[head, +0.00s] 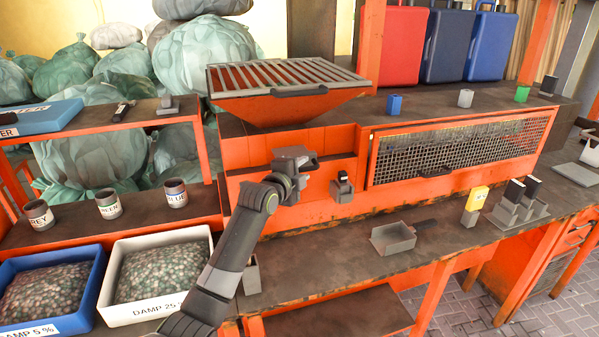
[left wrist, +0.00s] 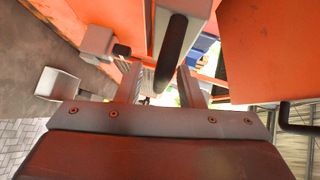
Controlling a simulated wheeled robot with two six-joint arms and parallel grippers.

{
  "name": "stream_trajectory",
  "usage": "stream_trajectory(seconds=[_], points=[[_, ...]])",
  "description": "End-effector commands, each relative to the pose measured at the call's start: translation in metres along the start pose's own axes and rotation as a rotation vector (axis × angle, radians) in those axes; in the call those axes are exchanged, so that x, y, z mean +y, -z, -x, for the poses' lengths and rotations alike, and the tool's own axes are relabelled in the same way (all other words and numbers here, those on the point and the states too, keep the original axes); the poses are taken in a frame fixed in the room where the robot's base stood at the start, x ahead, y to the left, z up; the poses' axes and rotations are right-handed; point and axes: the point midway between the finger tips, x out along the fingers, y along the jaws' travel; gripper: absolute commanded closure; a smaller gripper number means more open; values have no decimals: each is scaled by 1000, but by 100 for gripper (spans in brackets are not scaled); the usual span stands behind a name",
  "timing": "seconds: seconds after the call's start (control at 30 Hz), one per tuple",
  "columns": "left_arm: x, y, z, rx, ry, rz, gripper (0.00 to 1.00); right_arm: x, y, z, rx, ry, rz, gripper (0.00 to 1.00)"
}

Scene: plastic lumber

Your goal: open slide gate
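The orange machine carries a hopper (head: 288,105) with a slatted grey top. My left gripper (head: 312,160) is at the machine's front face, just below the hopper. In the left wrist view, its two fingers (left wrist: 162,88) are apart. A dark bar-shaped handle (left wrist: 172,48) lies between them, with a gap showing on each side. I cannot tell whether either finger touches it. In the head view the gripper hides this handle, and no gate plate can be made out. My right gripper is not in view.
A grey block with a black knob (head: 342,187) is right of the gripper; it also shows in the left wrist view (left wrist: 100,42). A mesh panel (head: 458,150) is farther right. Crates (head: 150,272) stand left.

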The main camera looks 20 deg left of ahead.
Motion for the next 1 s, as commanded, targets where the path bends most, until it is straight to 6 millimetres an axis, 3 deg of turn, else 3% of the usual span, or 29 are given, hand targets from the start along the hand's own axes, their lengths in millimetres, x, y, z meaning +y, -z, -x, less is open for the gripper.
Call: stream_trajectory(seconds=[0.27, 1.0], points=[[1, -1, 16, 0, 1, -1, 66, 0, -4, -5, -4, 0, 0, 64], [1, -1, 131, -2, 3, -4, 66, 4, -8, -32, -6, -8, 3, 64]])
